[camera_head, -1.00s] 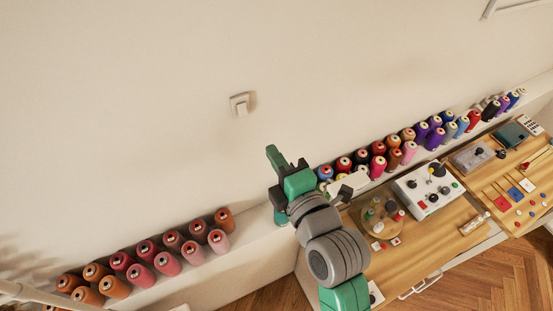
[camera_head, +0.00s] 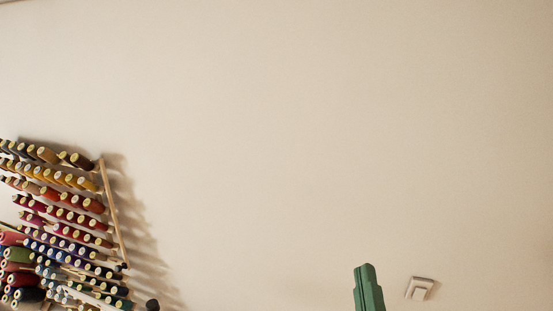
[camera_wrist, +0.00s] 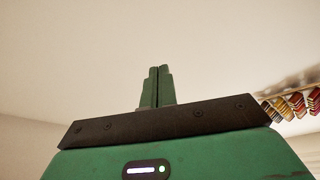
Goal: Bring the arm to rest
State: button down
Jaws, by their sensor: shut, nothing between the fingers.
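My gripper (camera_wrist: 157,86) shows in the wrist view with its two green fingers pressed together and nothing between them. In the head view only the green tip of my gripper (camera_head: 367,288) rises at the bottom edge, in front of the bare wall. The rest of my arm is below the picture there and hidden.
A beige wall (camera_head: 270,130) fills most of the head view. A rack of thread spools (camera_head: 65,225) hangs at the left. A light switch (camera_head: 420,288) is right of my gripper. Colourful spools (camera_wrist: 295,105) show at the right in the wrist view.

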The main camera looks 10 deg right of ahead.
jog(key=s+a+r+m+t+y+p, duration=0.1)
jog(key=s+a+r+m+t+y, duration=0.1)
jog(key=a+r, duration=0.6)
jog(key=s+a+r+m+t+y+p, duration=0.1)
jog(key=s+a+r+m+t+y, duration=0.1)
jog(key=a+r+m, duration=0.3)
jog(key=a+r+y, duration=0.1)
jog(key=a+r, duration=0.2)
jog(key=r, duration=0.4)
jog(key=shift+s+a+r+m+t+p, duration=0.3)
jog(key=shift+a+t, duration=0.1)
